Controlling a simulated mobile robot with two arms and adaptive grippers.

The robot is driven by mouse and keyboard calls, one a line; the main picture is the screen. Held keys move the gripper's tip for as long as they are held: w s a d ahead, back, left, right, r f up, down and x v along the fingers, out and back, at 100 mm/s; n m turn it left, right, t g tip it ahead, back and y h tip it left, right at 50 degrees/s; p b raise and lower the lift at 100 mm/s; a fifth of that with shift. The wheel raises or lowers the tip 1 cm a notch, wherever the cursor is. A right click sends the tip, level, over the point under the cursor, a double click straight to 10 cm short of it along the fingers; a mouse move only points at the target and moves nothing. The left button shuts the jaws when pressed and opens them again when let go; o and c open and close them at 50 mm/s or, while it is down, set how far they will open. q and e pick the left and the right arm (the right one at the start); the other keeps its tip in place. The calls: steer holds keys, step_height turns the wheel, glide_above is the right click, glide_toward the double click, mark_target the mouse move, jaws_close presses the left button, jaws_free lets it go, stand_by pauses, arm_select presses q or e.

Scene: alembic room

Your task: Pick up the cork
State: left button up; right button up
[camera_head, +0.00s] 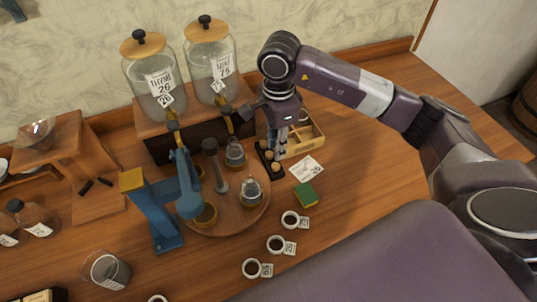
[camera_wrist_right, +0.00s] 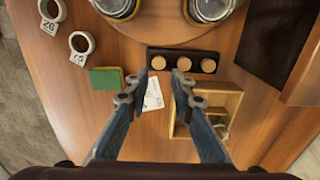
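Three round light-brown corks sit in a row in a small black holder in the right wrist view: the left cork (camera_wrist_right: 158,62), the middle cork (camera_wrist_right: 183,63) and the right cork (camera_wrist_right: 208,65). The black holder (camera_wrist_right: 171,52) also shows in the head view, partly hidden behind my right gripper (camera_head: 277,153). In the right wrist view my right gripper (camera_wrist_right: 159,76) is open with nothing between its fingertips. The fingertips appear just below the left and middle corks; I cannot tell their height above them. My left gripper is not in view.
A wooden tray (camera_head: 318,133) stands right of the holder, with a paper card (camera_head: 306,168) and green sponge (camera_head: 305,195) in front. A round wooden board (camera_head: 232,212) with glass vessels and a blue press (camera_head: 150,210) stand left. Jars on a shelf stand behind.

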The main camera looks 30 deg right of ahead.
mark_target(276, 165)
steer(key=shift+s+f+p, duration=0.25)
steer(key=shift+f+p, duration=0.05)
steer(key=shift+f, duration=0.65)
steer(key=shift+f+p, duration=0.3)
steer(key=shift+f, duration=0.05)
step_height(276, 165, down, 4)
steer(key=shift+w+a+f+p, duration=0.1)
steer(key=shift+w+f+p, duration=0.1)
steer(key=shift+p, duration=0.7)
steer(key=shift+f, duration=0.15)
steer(key=c, duration=0.3)
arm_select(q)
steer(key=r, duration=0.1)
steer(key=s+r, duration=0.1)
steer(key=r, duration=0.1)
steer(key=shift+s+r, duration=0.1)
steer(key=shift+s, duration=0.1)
arm_select(e)
steer(key=shift+c, duration=0.3)
